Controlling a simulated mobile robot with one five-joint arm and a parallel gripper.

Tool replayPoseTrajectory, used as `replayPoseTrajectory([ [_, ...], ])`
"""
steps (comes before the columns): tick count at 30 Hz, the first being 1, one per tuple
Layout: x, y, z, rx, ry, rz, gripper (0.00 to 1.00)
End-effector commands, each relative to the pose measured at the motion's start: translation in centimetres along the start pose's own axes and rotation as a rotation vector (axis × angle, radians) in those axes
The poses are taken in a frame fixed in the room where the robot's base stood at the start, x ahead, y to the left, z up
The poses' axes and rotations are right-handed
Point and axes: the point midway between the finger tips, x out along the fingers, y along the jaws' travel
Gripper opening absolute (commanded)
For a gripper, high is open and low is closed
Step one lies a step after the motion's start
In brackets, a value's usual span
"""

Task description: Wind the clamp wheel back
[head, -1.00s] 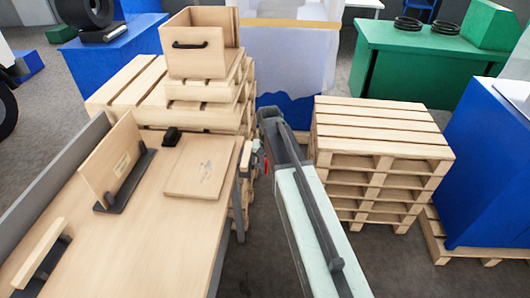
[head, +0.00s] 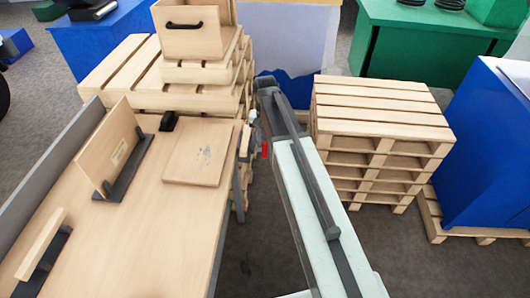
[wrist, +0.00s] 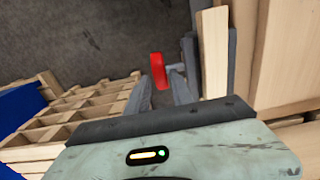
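The red clamp wheel (wrist: 158,72) shows in the wrist view, on a short grey shaft beside the bench edge. It appears edge-on, as a narrow red shape. In the head view, the wheel (head: 265,150) is a small red strip just right of the bench, partly hidden by my arm. My gripper (wrist: 160,88) has its two dark fingers apart, with a gap between them. The wheel lies just beyond the fingertips, in line with the gap, and I see no contact. The fingers are hard to make out in the head view.
The wooden bench (head: 150,235) is on the left, with a flat board (head: 197,150) and an upright panel (head: 108,143). A pallet stack (head: 380,120) stands close to the right of my arm. Wooden boxes on pallets stand behind. Bare floor lies between bench and pallets.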

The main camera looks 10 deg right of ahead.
Motion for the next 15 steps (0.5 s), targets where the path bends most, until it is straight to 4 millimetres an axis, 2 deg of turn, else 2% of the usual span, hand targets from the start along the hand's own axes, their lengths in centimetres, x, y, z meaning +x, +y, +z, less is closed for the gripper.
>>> replayPoseTrajectory([
  [1, 1.7, 0.0, 0.0, 0.000, 0.000, 0.000, 0.27],
  [7, 5.2, 0.0, 0.0, 0.000, 0.000, 0.000, 0.27],
  [10, 6.1, 0.0, 0.0, 0.000, 0.000, 0.000, 0.27],
  [15, 6.0, 0.0, 0.0, 0.000, 0.000, 0.000, 0.27],
])
